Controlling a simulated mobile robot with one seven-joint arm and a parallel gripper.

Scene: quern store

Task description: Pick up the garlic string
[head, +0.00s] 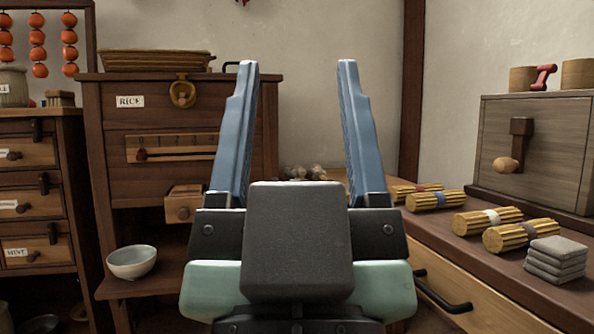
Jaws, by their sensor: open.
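A small row of pale brownish bulbs, which looks like the garlic string (303,172), lies at the back end of the wooden counter on the right. My gripper (297,64) is raised in the middle of the view, its two blue fingers wide apart with nothing between them. The bulbs show in the gap between the fingers, farther off than the gripper and not touching it. The palm block of my gripper hides what lies just below and in front of them.
Several tied yellow bundles (487,220) and a stack of grey squares (556,258) lie along the right counter, before a wooden box (533,150). A rice cabinet (150,110) stands left, with a drawer (183,204) out and a white bowl (131,262) below. Orange fruit strings (38,45) hang far left.

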